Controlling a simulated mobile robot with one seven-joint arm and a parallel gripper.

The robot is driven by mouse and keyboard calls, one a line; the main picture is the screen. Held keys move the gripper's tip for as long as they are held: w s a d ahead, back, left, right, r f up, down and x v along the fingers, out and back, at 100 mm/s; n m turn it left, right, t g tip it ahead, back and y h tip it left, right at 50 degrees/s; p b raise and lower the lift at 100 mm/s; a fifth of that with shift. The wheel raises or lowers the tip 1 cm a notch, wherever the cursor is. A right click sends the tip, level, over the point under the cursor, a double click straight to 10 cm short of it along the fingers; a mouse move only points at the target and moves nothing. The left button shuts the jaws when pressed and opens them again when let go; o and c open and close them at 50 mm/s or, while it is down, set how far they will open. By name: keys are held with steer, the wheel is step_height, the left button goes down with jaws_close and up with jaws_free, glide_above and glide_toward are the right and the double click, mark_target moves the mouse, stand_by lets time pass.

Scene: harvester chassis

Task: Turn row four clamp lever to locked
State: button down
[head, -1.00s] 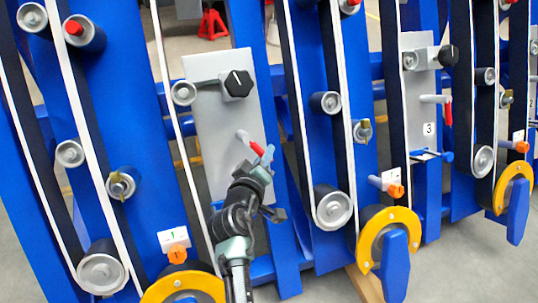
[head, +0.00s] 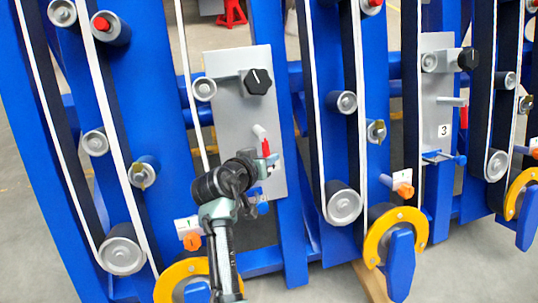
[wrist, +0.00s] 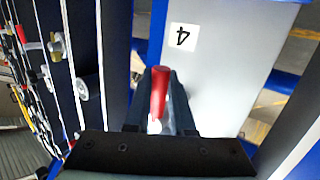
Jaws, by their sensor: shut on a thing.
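The row four clamp lever has a red handle (wrist: 160,92), which shows in the wrist view below a white "4" label (wrist: 183,37) on a grey panel (wrist: 215,75). In the head view the red handle (head: 266,146) hangs steeply downward from a pale pivot post (head: 259,131) on the grey panel (head: 228,115). My gripper (head: 268,161) is at the handle's lower end. In the wrist view my gripper (wrist: 160,84) has its dark fingers on both sides of the handle, shut on it. The handle's lower end is partly hidden by the gripper.
A black knob (head: 258,81) sticks out above the lever. A blue-handled part (head: 253,194) sits below, partly behind my gripper. Blue uprights, belts and rollers (head: 342,204) flank the panel. Panel 3 (head: 437,90) with its own red lever (head: 463,118) stands to the right.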

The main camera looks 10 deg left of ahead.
steer(key=shift+f, duration=0.1)
stand_by(0.3)
steer(key=c, duration=0.8)
jaws_free()
steer(key=shift+o, duration=0.2)
steer(key=p+v, duration=0.6)
steer(key=v, duration=0.7)
